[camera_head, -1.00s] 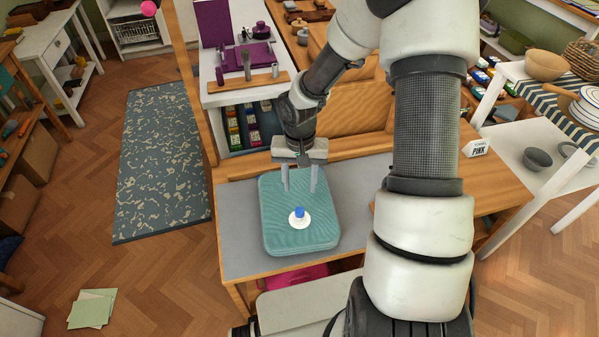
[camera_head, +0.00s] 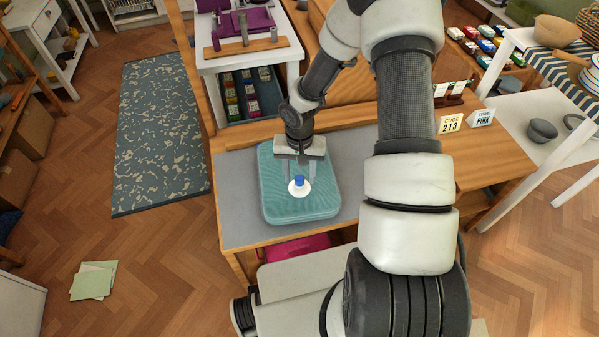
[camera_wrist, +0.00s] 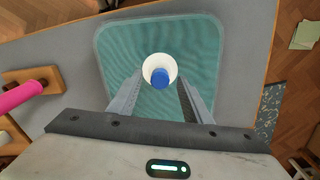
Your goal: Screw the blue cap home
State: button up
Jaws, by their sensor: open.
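The blue cap (camera_head: 299,181) sits on a round white fitting (camera_head: 299,190) on the teal bag (camera_head: 300,211), which lies on the grey table top. I cannot tell whether the cap is fully seated.
A pink roll on a wooden holder (camera_wrist: 22,94) lies beside the bag in the wrist view. Signs reading CODE 213 (camera_head: 450,124) and PINK (camera_head: 481,118) stand on the wood to the right. Bare grey table top (camera_head: 238,190) is free left of the bag.

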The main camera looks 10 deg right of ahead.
jog(key=c, duration=1.1)
jog(key=shift+f+m+b, duration=0.2)
jog(key=shift+m+b, duration=0.5)
jog(key=shift+c, duration=0.2)
jog(key=shift+r+m+b, duration=0.1)
jog(key=shift+m+b, duration=0.35)
jog(key=shift+m, duration=0.45)
jog(key=shift+r, duration=0.15)
jog(key=shift+f+m+b, duration=0.25)
jog(key=shift+m+b, duration=0.25)
jog(key=shift+m, duration=0.2)
jog(key=shift+m+b, duration=0.35)
jog(key=shift+m, duration=0.25)
jog(key=shift+r+m, duration=0.25)
jog(key=shift+m, duration=0.35)
